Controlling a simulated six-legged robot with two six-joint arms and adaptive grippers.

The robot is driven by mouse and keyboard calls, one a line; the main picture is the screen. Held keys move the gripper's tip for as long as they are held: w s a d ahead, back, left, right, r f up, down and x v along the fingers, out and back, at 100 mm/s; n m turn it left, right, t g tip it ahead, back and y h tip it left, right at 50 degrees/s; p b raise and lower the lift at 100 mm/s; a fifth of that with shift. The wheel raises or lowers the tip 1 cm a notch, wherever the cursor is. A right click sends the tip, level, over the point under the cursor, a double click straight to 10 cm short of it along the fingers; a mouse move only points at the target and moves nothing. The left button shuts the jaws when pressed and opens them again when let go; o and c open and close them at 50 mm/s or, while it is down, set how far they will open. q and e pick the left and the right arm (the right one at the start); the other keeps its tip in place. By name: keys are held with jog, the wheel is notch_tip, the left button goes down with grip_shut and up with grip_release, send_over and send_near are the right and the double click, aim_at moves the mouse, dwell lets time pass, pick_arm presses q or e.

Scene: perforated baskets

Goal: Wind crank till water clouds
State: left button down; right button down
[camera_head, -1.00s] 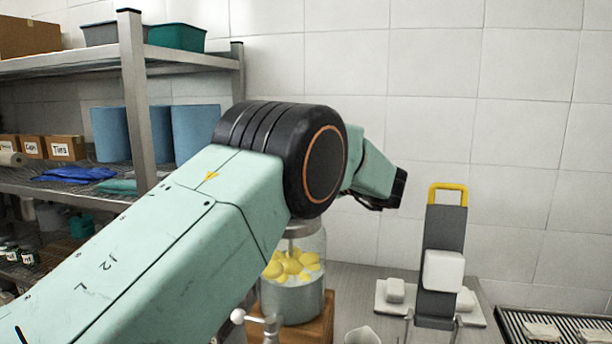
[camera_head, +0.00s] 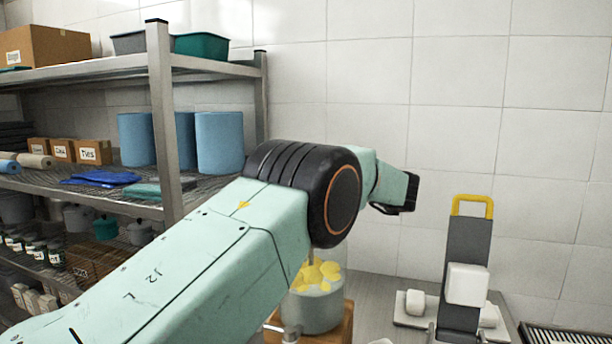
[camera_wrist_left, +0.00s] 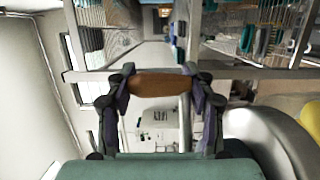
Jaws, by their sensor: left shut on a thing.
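A glass jar (camera_head: 314,312) stands on a wooden block behind my left arm, which hides its top. Yellow lumps (camera_head: 318,272) sit at the top of greyish, pale water in it. In the left wrist view, my left gripper (camera_wrist_left: 160,84) is shut around a brown bar-shaped grip (camera_wrist_left: 160,85), which lies across between its two fingers. This looks like the crank handle. The rest of the crank cannot be made out. In the head view the gripper's fingers are not clearly seen. My right gripper is in neither view.
A dark grey slicer-like board with a yellow handle (camera_head: 472,200) and white block stands right of the jar. A metal shelf (camera_head: 165,120) with blue rolls, boxes and tubs is at left. A ribbed tray (camera_head: 560,335) is at lower right. A tiled wall closes the back.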

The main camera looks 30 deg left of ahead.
pick_arm(q)
jog(key=shift+s+a+f+n+g+p, duration=0.2)
jog(key=shift+s+a+n+g+p, duration=0.25)
jog(key=shift+g, duration=0.45)
jog(key=shift+s+a+f+n+g+p, duration=0.15)
jog(key=shift+s+n+g+p, duration=0.2)
jog(key=shift+n+g+p, duration=0.4)
dwell(1.7)
jog(key=shift+d, duration=0.1)
jog(key=c, duration=0.8)
grip_release()
jog(key=o, duration=0.3)
jog(key=shift+s+r, duration=0.2)
jog(key=shift+r, duration=0.1)
jog(key=shift+w, duration=0.25)
jog(key=shift+m+t+b, duration=0.25)
jog(key=shift+m+b, duration=0.05)
jog(key=shift+b, duration=0.15)
